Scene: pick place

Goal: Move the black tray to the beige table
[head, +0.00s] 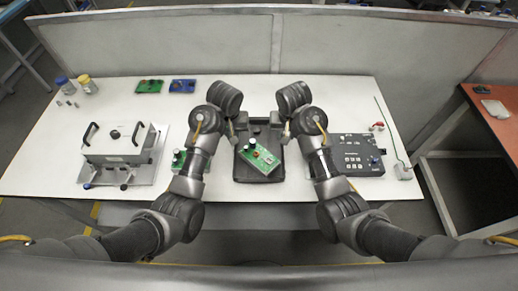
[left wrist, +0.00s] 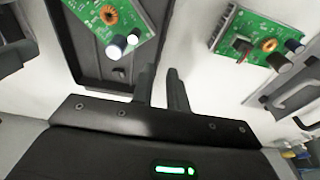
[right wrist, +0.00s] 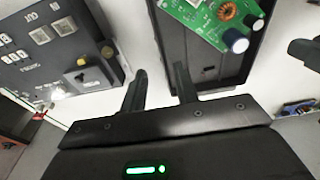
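The black tray (head: 243,173) lies on the off-white table (head: 215,104) in front of me, with a green circuit board (head: 259,158) inside it. My left gripper (head: 234,128) is at its left side and my right gripper (head: 286,130) at its right side. In the left wrist view, the fingers (left wrist: 160,88) stand apart at the tray's rim (left wrist: 164,38). In the right wrist view, the fingers (right wrist: 160,88) are spread wider, one over the rim and one outside it. Neither gripper visibly clamps the tray. Another table (head: 494,116), with an orange-brown top, stands at far right.
A black control box (head: 352,155) lies right of the tray. A grey fixture with handles (head: 118,145) and another green board (head: 178,160) are to the left. More boards (head: 150,86) and bottles (head: 87,84) stand further back. A grey partition (head: 180,42) runs behind the table.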

